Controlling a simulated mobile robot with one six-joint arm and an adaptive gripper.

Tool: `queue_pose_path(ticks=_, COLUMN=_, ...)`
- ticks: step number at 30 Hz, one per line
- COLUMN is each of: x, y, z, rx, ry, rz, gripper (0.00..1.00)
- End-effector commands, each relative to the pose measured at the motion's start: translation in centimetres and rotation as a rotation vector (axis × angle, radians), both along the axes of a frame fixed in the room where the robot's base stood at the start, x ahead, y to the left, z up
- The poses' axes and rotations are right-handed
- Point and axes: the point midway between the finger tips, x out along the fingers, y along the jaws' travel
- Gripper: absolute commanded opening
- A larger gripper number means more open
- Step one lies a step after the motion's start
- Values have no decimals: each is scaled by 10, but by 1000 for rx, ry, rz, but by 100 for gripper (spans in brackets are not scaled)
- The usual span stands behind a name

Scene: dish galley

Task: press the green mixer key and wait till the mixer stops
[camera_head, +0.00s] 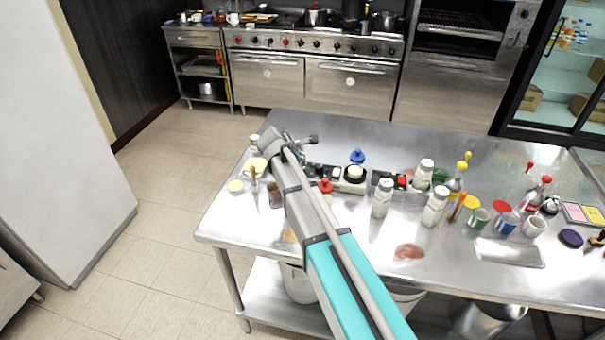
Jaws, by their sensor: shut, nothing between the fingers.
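My arm reaches from the bottom edge over the left part of the steel table (465,277). My gripper (312,140) shows small at the arm's far end, shut and empty, its fingers hard to make out. Just right of the arm a low row of dark units (322,171) stands on the table, with a round black-and-cream device (355,174) at its right. A small box with a red key (402,181) stands farther right. I cannot make out the green mixer key or tell which unit is the mixer; the arm covers part of this area.
A red knobbed piece (325,186) and a blue one (357,156) stand near the row. White-lidded jars (382,198), cups (479,218) and bottles crowd the table's middle and right. A steel tray (510,253) lies in front. The table's front left is mostly clear.

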Motion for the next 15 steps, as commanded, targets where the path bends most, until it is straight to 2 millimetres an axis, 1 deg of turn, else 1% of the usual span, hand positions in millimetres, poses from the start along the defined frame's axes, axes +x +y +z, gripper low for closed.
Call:
queue_pose_path(ticks=1, x=0, y=0, z=-8, rx=0, ry=0, rz=0, gripper=0)
queue_pose_path(ticks=6, x=0, y=0, z=-17, rx=0, ry=0, rz=0, gripper=0)
queue_pose_path(ticks=15, x=0, y=0, z=-21, rx=0, ry=2, rz=1, gripper=0)
